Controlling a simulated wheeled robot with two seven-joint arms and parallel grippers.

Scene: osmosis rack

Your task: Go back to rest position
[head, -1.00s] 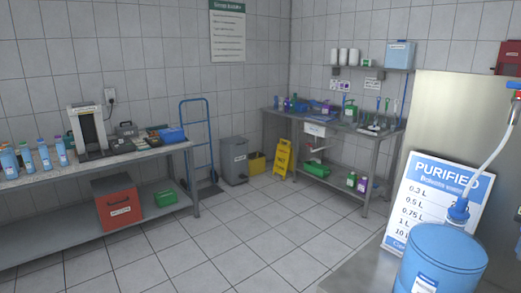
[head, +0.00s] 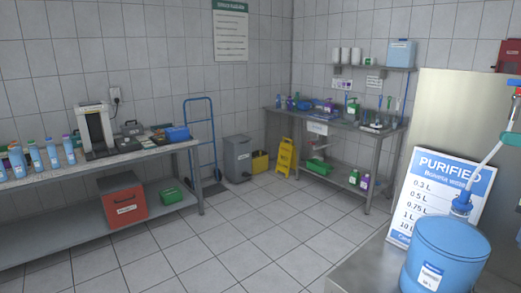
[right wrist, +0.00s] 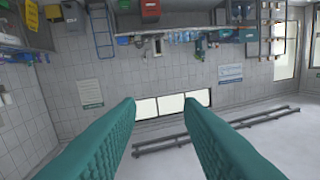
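My right gripper (right wrist: 159,103) shows in the right wrist view as two teal ribbed fingers. They are spread apart, with nothing held between them. A small teal part, likely a fingertip of it, shows at the right edge of the head view (head: 510,139), by the white tube (head: 495,152). My left gripper is in neither view. A blue water drum (head: 446,250) stands at the lower right of the head view, with the tube above its blue neck.
A blue and white sign (head: 441,200) stands behind the drum. A bench (head: 100,170) with several bottles runs along the left. A sink table (head: 380,148) stands at the back, near a yellow floor sign (head: 285,157). The tiled floor (head: 260,235) between is clear.

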